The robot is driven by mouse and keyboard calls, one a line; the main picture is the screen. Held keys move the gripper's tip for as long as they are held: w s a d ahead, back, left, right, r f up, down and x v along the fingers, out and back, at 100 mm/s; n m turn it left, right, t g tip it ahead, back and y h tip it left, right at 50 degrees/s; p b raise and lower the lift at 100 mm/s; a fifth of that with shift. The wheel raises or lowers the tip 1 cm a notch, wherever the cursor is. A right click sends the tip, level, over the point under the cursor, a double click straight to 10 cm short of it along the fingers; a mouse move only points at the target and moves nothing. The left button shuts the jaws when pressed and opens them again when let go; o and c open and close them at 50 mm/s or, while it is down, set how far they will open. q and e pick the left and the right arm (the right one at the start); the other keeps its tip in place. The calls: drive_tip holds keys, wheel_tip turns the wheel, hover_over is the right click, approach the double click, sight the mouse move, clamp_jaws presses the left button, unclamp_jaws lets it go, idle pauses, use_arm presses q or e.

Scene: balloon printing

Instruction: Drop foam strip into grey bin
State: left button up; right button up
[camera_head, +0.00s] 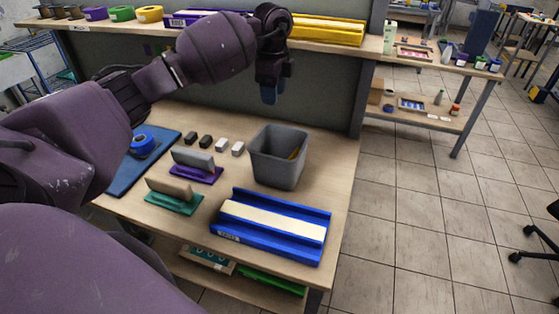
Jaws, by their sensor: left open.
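The grey bin (277,172) stands upright on the workbench, right of the middle. A small yellow-orange strip (295,152) shows inside it, leaning by the right wall; it may be the foam strip, but most of it is hidden. My left gripper (269,94) is above and behind the bin, pointing down. It is open, and nothing shows between its fingers. My right gripper is out of view.
A blue tray (237,238) with a cream bar (274,226) lies in front of the bin. Purple (197,174) and teal (174,204) holders, several small blocks (221,145) and blue tape (143,145) on a blue mat (121,182) lie left. A raised shelf (345,48) runs behind.

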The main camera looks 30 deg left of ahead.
use_arm(q)
wheel_tip(320, 180, up, 4)
drive_tip(key=shift+f, duration=0.15)
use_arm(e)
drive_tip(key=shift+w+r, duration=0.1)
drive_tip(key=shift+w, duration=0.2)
